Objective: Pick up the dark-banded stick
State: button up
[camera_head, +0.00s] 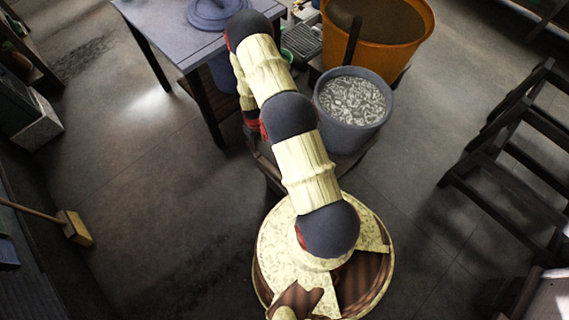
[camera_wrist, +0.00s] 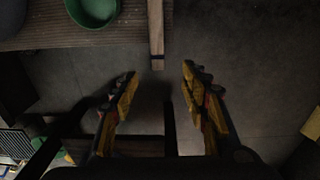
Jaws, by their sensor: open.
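My gripper (camera_wrist: 160,82) is open in the wrist view, with its two yellow and dark fingers apart and nothing held between the tips. A wooden stick (camera_wrist: 156,32) runs down from the top edge along the edge of a slatted surface. Its lower end, with a darker stretch near it, stops just ahead of the gap between my fingertips. It seems to be the dark-banded stick, but the dim light leaves the banding unclear. In the head view my arm hides the gripper, and I cannot make out this stick there.
The slatted surface (camera_wrist: 45,38) carries a green bowl (camera_wrist: 92,10). In the head view, a blue-grey table (camera_head: 165,32) stands at upper left, and a grey bucket (camera_head: 326,100) and an orange tub (camera_head: 420,45) at upper right. A dark ladder-like rack (camera_head: 500,185) stands at right.

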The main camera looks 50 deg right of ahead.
send_over(269, 166)
jog(key=w, duration=0.1)
jog(key=f, duration=0.9)
jog(key=shift+a+f, duration=0.1)
jog(key=shift+a, duration=0.1)
notch_tip(269, 166, down, 3)
jog(key=shift+s+r+b, duration=0.1)
jog(key=shift+r+b, duration=0.05)
jog(key=shift+b, duration=0.4)
jog(key=f, duration=0.1)
jog(key=f+b, duration=0.1)
jog(key=f, duration=0.1)
jog(key=f+b, duration=0.1)
jog(key=shift+s+d+f, duration=0.35)
jog(key=shift+s+f, duration=0.05)
jog(key=shift+c, duration=0.5)
grip_shut()
